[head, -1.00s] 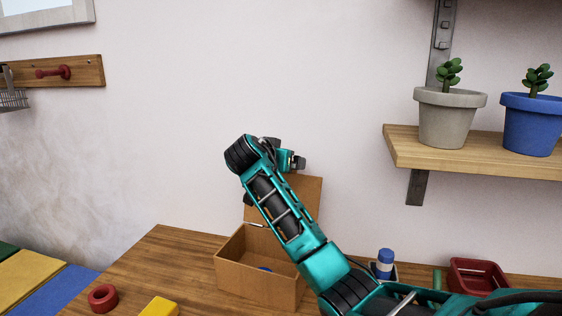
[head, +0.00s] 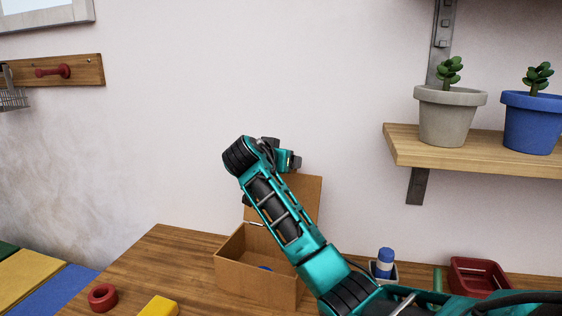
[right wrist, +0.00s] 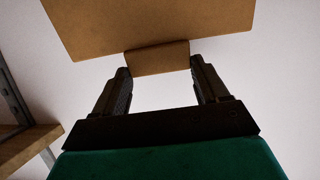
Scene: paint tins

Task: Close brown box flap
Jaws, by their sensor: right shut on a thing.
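The brown box (head: 245,278) stands open on the wooden table, with its flap (head: 308,192) upright at the back. My right arm crosses in front of it and hides part of the box and flap. My right gripper (head: 291,161) is at the top edge of the flap. In the right wrist view, a small tab (right wrist: 160,58) on the edge of the flap (right wrist: 150,22) sits between the fingers of my right gripper (right wrist: 160,76), which is shut on it. My left gripper is out of view.
A small blue thing (head: 265,268) shows inside the box. A red ring (head: 102,297) and a yellow block (head: 159,307) lie to the left. A blue-capped bottle (head: 385,262) and a red tray (head: 477,277) stand to the right. A shelf (head: 480,151) with potted plants is at upper right.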

